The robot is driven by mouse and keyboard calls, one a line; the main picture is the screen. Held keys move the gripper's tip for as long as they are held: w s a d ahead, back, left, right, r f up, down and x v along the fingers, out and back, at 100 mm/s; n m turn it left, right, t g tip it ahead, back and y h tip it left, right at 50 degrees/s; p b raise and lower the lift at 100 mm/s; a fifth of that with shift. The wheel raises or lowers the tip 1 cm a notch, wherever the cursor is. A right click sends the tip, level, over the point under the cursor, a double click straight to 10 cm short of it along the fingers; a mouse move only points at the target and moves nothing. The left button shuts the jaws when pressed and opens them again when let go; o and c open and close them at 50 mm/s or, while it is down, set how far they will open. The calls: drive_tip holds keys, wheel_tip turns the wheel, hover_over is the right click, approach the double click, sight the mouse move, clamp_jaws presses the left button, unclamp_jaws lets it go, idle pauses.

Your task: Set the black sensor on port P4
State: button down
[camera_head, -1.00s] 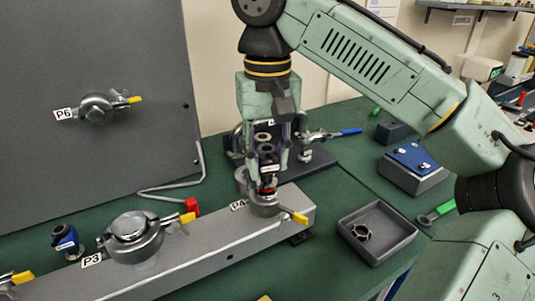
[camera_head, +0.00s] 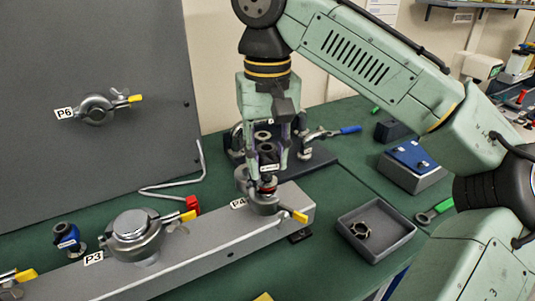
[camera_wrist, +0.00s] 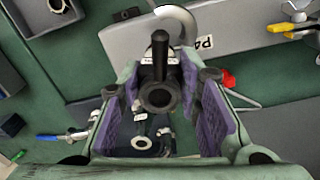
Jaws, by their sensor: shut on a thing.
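The black sensor (camera_head: 268,155) is upright between the fingers of my gripper (camera_head: 268,165), which is shut on it. A red band shows near its lower end, directly over port P4 (camera_head: 264,205) on the grey beam. I cannot tell whether the sensor's foot is seated or just above the port. The port's clamp has a yellow-tipped handle, pointing right. In the wrist view the sensor (camera_wrist: 159,92) sits between the purple pads of my gripper (camera_wrist: 165,105), and the P4 label (camera_wrist: 205,43) shows beside it. The port's opening is hidden.
Port P3 (camera_head: 135,235) is capped, left on the beam (camera_head: 220,240). A blue-banded sensor (camera_head: 67,238) stands behind the beam. A tray (camera_head: 375,232) with a clamp ring (camera_head: 360,230) lies right. A stand with clamps (camera_head: 310,160) is behind my gripper. Port P6 (camera_head: 98,108) is on the panel.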

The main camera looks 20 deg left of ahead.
drive_tip(key=c, duration=1.1)
unclamp_jaws()
